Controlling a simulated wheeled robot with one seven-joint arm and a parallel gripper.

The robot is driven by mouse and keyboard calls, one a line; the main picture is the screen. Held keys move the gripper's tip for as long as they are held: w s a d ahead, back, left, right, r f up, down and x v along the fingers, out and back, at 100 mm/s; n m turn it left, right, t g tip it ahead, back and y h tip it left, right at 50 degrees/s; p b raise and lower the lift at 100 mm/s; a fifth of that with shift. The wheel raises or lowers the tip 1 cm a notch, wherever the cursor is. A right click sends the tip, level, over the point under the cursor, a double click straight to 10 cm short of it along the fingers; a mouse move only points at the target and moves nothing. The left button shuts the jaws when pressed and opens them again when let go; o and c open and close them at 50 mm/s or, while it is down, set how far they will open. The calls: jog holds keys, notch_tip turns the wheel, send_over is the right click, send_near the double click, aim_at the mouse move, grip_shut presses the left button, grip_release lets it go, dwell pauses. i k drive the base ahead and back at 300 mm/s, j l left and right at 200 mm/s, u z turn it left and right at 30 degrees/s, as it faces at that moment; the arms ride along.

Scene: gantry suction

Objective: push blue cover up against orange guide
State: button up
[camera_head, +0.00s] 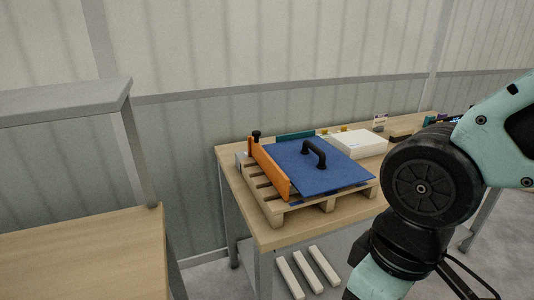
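The blue cover (327,176) is a flat blue panel with a black arched handle (314,152) on top. It lies on a wooden pallet (296,214) on the table. The orange guide (268,171) is an upright orange bar along the pallet's left side, with a black knob at its far end. The cover's left edge is close to the guide; I cannot tell whether they touch. My arm is at the right side of the picture, to the right of the cover. My gripper is outside the picture.
The wooden table (262,230) carries a white box (359,143) behind the cover and several small items farther right. A teal piece (296,135) stands behind the pallet. White bars (322,266) lie below the table. Another bench (85,250) stands at left.

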aim_at(313, 166)
jog(key=i+l+u, duration=0.3)
jog(key=i+l, duration=0.15)
jog(key=i, duration=0.2)
jog(key=i+l+u, duration=0.3)
jog(key=i+l, duration=0.3)
